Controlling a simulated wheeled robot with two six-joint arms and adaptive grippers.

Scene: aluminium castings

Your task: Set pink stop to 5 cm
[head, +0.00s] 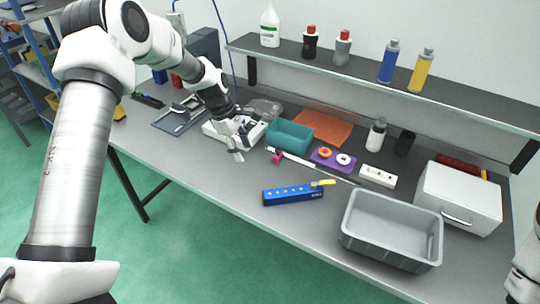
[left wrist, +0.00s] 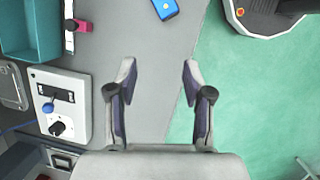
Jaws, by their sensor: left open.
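The pink stop (head: 277,157) sits at the left end of a thin white rail (head: 298,161) on the bench, in front of the teal bin. In the left wrist view the pink stop (left wrist: 83,26) is at the upper left, on the pale rail (left wrist: 69,28). My left gripper (head: 237,156) is open and empty, left of the stop and apart from it. In the left wrist view its fingers (left wrist: 159,70) are spread over the bench edge and green floor. Scale marks are too small to read. My right gripper is out of view; only part of that arm shows.
The teal bin (head: 270,135) and a white device with a knob (left wrist: 60,128) stand close to my left gripper. A blue block (head: 292,195) lies in front of the rail. A grey crate (head: 352,222) stands at the right. The front left bench is clear.

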